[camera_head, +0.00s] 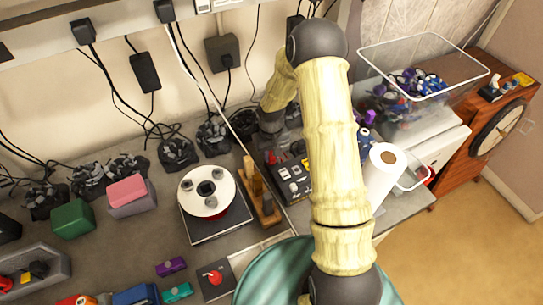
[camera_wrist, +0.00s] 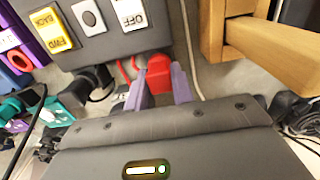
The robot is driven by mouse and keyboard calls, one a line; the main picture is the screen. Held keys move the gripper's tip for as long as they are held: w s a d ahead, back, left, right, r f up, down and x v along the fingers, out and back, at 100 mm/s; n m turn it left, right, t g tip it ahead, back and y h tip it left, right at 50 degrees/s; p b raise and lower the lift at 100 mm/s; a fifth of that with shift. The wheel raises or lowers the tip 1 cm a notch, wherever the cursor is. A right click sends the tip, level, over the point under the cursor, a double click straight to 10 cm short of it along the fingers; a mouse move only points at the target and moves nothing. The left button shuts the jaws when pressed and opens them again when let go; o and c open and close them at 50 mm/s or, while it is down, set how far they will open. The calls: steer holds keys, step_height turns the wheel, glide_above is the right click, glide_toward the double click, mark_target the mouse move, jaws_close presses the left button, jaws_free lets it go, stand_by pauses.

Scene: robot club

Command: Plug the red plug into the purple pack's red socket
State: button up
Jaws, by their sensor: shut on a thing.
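My gripper (camera_wrist: 160,85) is shut on the red plug (camera_wrist: 158,66), which shows between its purple fingers in the wrist view. A red cable loop (camera_wrist: 124,70) shows just left of the plug. The purple pack (camera_wrist: 38,20) is at the upper left of the wrist view, partly cut off by the edge. Its ring-shaped red socket (camera_wrist: 19,61) faces the camera, clear of the plug and to its left. In the head view my arm reaches behind the control box (camera_head: 290,178); my fingers and the plug cannot be made out there.
The control box with FWD and OFF keys (camera_wrist: 95,28) is close above the plug. A wooden stand (camera_wrist: 250,38) is close on the right. Teal connectors (camera_wrist: 68,108) and dark cables lie at left. A reel (camera_head: 207,190) and a paper roll (camera_head: 385,160) stand on the bench.

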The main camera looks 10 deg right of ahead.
mark_target(271, 153)
steer(key=shift+c, duration=1.3)
steer(key=shift+r+p, duration=0.85)
steer(key=shift+r, duration=0.35)
steer(key=shift+r+p, duration=1.15)
steer(key=shift+r, duration=0.5)
steer(key=o, duration=0.3)
steer(key=shift+c, duration=1.3)
steer(key=shift+s+f, duration=0.1)
steer(key=shift+s, duration=0.05)
